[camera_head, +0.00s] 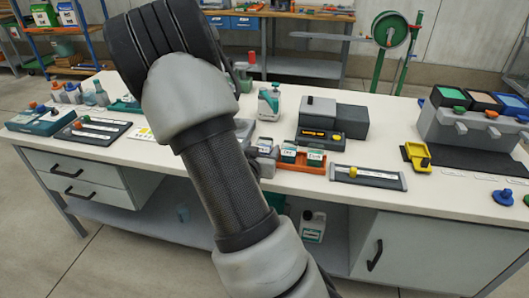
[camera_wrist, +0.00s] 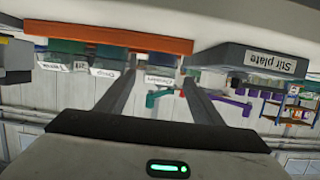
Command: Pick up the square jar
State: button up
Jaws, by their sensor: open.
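Small square-looking teal jars with white labels (camera_head: 315,158) stand in a row in an orange tray (camera_head: 310,168) near the bench's front edge. I cannot tell for sure which is the square jar. My gripper (camera_wrist: 158,86) is at the tray, mostly hidden behind my arm in the head view. The wrist view is upside down. There its two fingers are apart, with a labelled teal jar (camera_wrist: 155,60) showing between and beyond them. Contact cannot be told. More jars (camera_wrist: 108,60) stand beside it, below the orange tray edge (camera_wrist: 105,38) as pictured.
A block marked "Stir plate" (camera_wrist: 270,63) is close to the right in the wrist view.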

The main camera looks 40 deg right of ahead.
jog(key=b+x, duration=0.1)
jog(key=x, duration=0.3)
jog(key=shift+d+f, duration=0.2)
jog(key=shift+c, duration=0.4)
grip_shut()
